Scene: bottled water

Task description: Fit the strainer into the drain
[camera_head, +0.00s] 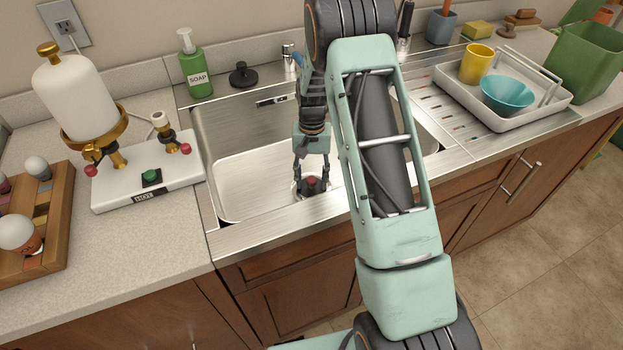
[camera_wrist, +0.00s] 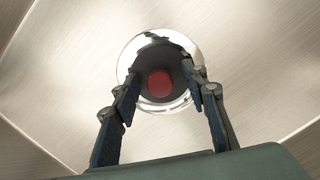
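The strainer, a dark round piece with a red knob, shows in the wrist view (camera_wrist: 160,84) and in the head view (camera_head: 312,182). It lies within the outline of the drain's shiny ring (camera_wrist: 126,66) on the sink floor. Whether it sits fully flush I cannot tell. My gripper (camera_head: 311,172) points down into the sink over the strainer. In the wrist view its two fingers (camera_wrist: 165,82) are spread on either side of the red knob, with a visible gap to it. They look open and empty.
The steel sink (camera_head: 245,190) surrounds my gripper, with walls close by. A black knobbed piece (camera_head: 243,75), a green soap bottle (camera_head: 195,72) and a faucet (camera_head: 288,56) stand behind. A white dispenser (camera_head: 78,95) is left; a tray (camera_head: 548,97) with cup and bowl is right.

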